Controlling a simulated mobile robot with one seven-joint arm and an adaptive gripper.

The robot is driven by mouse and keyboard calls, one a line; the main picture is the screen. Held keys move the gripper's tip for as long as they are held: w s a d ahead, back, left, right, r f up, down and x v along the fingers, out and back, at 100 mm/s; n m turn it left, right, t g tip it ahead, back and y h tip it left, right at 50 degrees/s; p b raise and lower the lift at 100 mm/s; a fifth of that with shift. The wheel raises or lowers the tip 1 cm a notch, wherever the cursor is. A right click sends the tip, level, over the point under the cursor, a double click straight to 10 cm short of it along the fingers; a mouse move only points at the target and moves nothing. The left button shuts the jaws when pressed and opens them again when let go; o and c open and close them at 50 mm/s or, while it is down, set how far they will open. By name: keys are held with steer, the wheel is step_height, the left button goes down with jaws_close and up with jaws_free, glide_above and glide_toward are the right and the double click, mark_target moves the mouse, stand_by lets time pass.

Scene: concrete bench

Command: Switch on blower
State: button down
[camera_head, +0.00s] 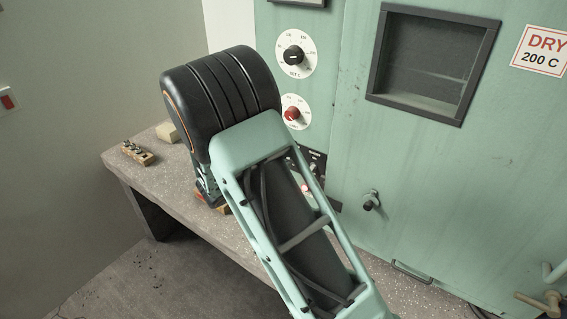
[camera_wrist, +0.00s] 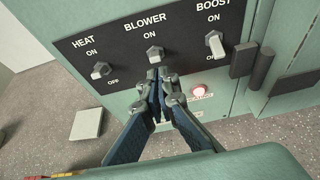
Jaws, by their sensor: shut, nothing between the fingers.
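In the wrist view a black panel (camera_wrist: 125,62) carries toggle switches labelled HEAT, BLOWER and BOOST. The blower switch (camera_wrist: 154,54) is the middle one, with ON above it. My gripper (camera_wrist: 160,76) is shut and empty, its tips just below the blower switch; I cannot tell whether they touch it. The fingers hide the label under it, and the lever's position is unclear. The heat switch (camera_wrist: 101,70) is to the left and the boost switch (camera_wrist: 215,44) to the right. In the head view my arm mostly hides the panel.
A round lamp (camera_wrist: 199,91) glows pinkish below the boost switch. Dark hinge blocks (camera_wrist: 245,61) stick out right of the panel. The green cabinet (camera_head: 345,160) has a black dial (camera_head: 293,56) and a red dial (camera_head: 292,113). A wooden block with pegs (camera_head: 138,153) lies on the bench (camera_head: 125,172).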

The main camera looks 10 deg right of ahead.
steer(key=shift+w+r+p, duration=0.15)
steer(key=shift+r+p, duration=0.35)
steer(key=shift+r, duration=0.35)
steer(key=shift+r, duration=0.1)
step_height(320, 180, down, 5)
steer(key=s+a+b, duration=0.1)
steer(key=b, duration=0.3)
steer(key=s+a+r, duration=0.5)
steer(key=r, duration=0.2)
steer(key=shift+s+a+p, duration=0.2)
steer(key=shift+s+p, duration=0.15)
steer(key=shift+s, duration=0.05)
